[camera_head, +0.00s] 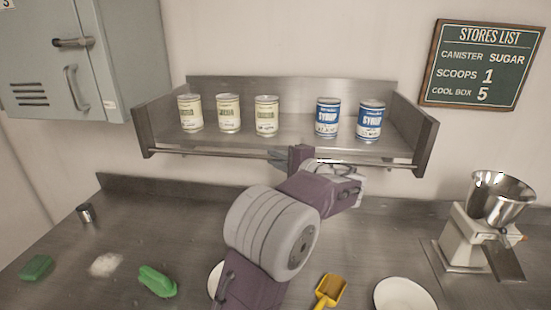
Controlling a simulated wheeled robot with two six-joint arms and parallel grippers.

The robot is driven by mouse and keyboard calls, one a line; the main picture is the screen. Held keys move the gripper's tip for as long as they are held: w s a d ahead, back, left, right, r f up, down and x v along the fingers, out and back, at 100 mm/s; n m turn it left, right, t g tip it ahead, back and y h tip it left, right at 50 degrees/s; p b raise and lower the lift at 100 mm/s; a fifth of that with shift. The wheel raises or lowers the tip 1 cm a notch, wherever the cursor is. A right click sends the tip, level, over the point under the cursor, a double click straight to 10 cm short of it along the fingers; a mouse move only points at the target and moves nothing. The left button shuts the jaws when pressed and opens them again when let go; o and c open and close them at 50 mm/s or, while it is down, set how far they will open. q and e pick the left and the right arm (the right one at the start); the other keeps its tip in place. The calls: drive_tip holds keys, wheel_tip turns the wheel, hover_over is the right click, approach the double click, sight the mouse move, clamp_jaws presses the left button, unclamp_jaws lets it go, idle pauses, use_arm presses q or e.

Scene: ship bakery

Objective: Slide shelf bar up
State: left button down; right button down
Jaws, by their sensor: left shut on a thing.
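The shelf bar (220,154) is a thin metal rod across the front of the steel wall shelf (143,122), low near the shelf's floor edge. My left gripper (301,156) is shut on the bar near its middle. The gripper and wrist hide part of the bar. Behind the bar stand three cans with cream and green labels (228,113) and two blue syrup cans (327,118), all upright. My right gripper is not in view.
A grey locker (88,60) hangs left of the shelf, and a green sign (482,65) is on the wall at right.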

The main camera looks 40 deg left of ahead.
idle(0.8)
use_arm(q)
wheel_tip(320, 180, up, 9)
drive_tip(key=p, duration=0.4)
drive_tip(key=shift+f, duration=0.2)
drive_tip(key=c, duration=1.4)
unclamp_jaws()
drive_tip(key=shift+f, duration=0.1)
drive_tip(key=shift+d, duration=0.15)
